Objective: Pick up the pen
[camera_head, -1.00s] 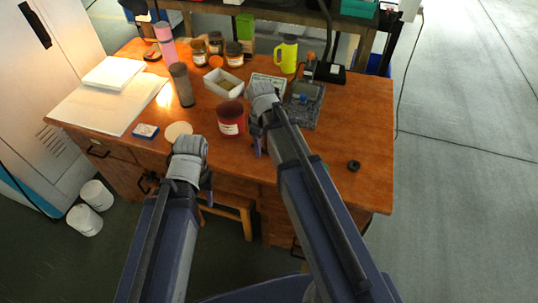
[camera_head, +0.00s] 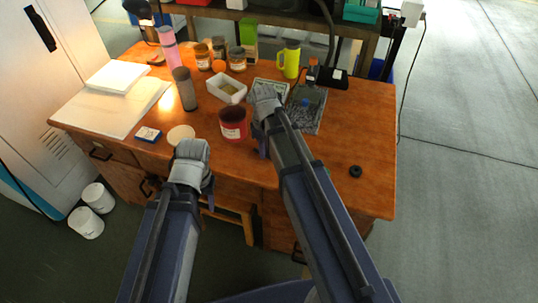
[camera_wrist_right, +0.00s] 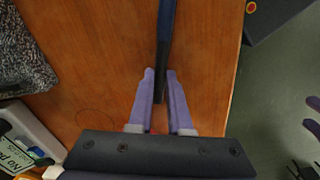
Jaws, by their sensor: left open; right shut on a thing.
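A slim dark blue and black pen (camera_wrist_right: 166,35) stands between the purple fingers of my right gripper (camera_wrist_right: 160,76) in the right wrist view. The fingers are shut on it, and its far end runs out of the top of the picture. In the head view my right gripper (camera_head: 263,150) is over the front part of the wooden desk (camera_head: 330,150), right of the red pot (camera_head: 233,130). The pen is not clearly visible there. My left gripper (camera_head: 208,187) is open at the desk's front edge, largely hidden by its wrist.
A black ring (camera_head: 355,171) lies at the right. White boards (camera_head: 95,108) lie at the left. The desk's right part is mostly clear.

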